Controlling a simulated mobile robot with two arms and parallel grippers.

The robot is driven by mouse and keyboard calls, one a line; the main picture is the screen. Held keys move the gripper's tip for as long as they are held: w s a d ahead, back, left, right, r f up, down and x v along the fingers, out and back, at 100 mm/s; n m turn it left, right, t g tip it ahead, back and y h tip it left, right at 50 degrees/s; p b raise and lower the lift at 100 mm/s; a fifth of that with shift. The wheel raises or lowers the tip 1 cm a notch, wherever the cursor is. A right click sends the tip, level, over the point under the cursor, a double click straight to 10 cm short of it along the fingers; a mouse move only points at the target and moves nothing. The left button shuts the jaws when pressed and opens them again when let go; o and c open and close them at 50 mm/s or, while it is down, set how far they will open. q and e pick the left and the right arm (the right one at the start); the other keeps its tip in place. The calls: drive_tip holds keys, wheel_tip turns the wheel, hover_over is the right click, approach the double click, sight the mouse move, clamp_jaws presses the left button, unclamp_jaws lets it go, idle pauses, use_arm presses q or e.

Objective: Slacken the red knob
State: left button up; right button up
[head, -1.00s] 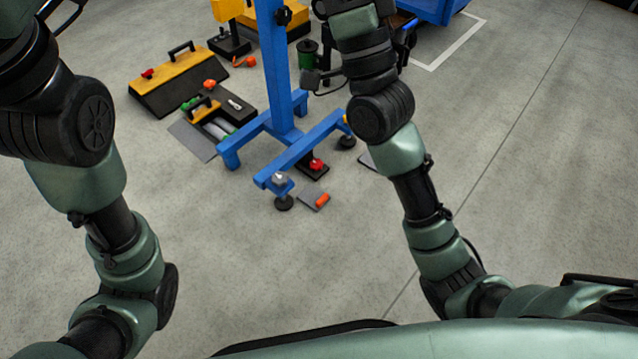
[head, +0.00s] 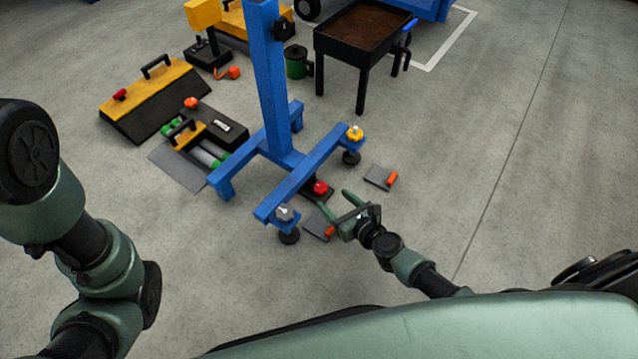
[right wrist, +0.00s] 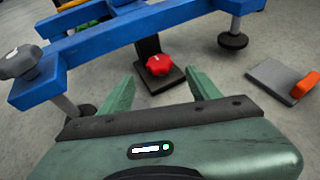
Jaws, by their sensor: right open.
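The red knob (head: 320,187) sits low at the front of the blue stand (head: 291,187), on a dark base plate on the floor. In the right wrist view the red knob (right wrist: 159,64) shows beyond and between my fingertips, with its dark plate (right wrist: 150,88) below it. My right gripper (head: 334,201) is open and empty, just right of and nearer than the knob, apart from it. In the right wrist view its two green fingers (right wrist: 158,82) point toward the knob. My left gripper is outside the views; only the left arm shows.
A grey knob (head: 284,212) and a yellow knob (head: 355,133) top the stand's feet. Grey plates with orange parts (head: 380,177) lie on the floor. Floor at right is clear.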

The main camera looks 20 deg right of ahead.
sight(325, 187)
drive_tip(key=b+x, duration=0.2)
drive_tip(key=x, duration=0.4)
drive_tip(key=shift+w+a, duration=0.15)
drive_tip(key=shift+w, duration=0.05)
drive_tip(key=c, duration=1.3)
drive_tip(key=shift+f+n+y+b, duration=0.15)
drive_tip(key=shift+n+y+b, duration=0.5)
drive_tip(key=shift+b, duration=0.2)
drive_tip(key=n+g+y+b, duration=0.2)
drive_tip(key=y+b, duration=0.1)
drive_tip(key=d+n+y+b, duration=0.1)
drive_tip(key=n, duration=0.1)
drive_tip(key=shift+w+g+y, duration=0.25)
drive_tip(key=shift+w+g, duration=0.1)
drive_tip(key=shift+g, duration=0.05)
drive_tip(key=shift+w+d+n+g+y+b, duration=0.1)
drive_tip(key=shift+n+g+y+b, duration=0.35)
drive_tip(key=shift+n+g, duration=0.15)
drive_tip(key=shift+w+d+n+g+y+b, duration=0.1)
drive_tip(key=shift+n+g+y+b, duration=0.35)
drive_tip(key=shift+n, duration=0.2)
drive_tip(key=shift+w+n+g+y+b, duration=0.15)
drive_tip(key=shift+n+g+y+b, duration=0.5)
drive_tip(key=shift+n+g, duration=0.95)
drive_tip(key=shift+g+y, duration=0.25)
